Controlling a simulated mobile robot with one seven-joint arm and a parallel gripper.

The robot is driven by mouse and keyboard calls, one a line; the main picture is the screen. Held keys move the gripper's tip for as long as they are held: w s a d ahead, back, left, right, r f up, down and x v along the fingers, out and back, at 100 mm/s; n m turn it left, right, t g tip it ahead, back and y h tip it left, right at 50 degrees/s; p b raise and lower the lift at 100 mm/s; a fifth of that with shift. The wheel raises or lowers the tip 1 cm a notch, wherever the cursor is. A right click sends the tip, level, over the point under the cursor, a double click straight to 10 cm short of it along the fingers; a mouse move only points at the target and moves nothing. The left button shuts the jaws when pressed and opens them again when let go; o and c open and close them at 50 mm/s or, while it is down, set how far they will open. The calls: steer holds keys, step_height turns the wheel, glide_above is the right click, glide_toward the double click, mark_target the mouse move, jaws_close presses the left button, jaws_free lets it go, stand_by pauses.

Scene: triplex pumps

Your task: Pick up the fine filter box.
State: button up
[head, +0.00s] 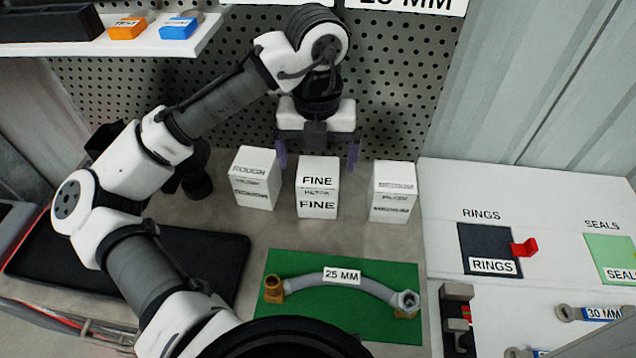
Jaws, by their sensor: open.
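The fine filter box (317,187) is a white box with "FINE" in black letters on its top and front. It stands upright on the grey bench in the head view, the middle one of three white boxes. My gripper (317,158) is open, with purple-tipped fingers pointing down. It is just behind and above the fine filter box, one finger on either side of it in the picture. The gap between the fingers looks empty. How far the fingers are from the box in depth is hard to tell.
The rough filter box (255,178) stands close on the left and another white filter box (392,191) on the right, its label hard to read. In front, a grey hose (340,283) labelled 25 MM lies on a green mat (300,262). A pegboard (400,75) rises behind.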

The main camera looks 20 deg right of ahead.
mark_target(317, 173)
step_height(317, 173, down, 3)
steer(key=shift+f, duration=0.15)
steer(key=shift+w+d+f+p, duration=0.1)
steer(key=shift+f+p, duration=0.25)
steer(key=shift+f, duration=1)
steer(key=shift+w+d+f+p, duration=0.1)
steer(key=shift+f+p, duration=0.2)
steer(key=shift+f, duration=1.05)
steer(key=shift+c, duration=0.3)
steer(key=c, duration=1.2)
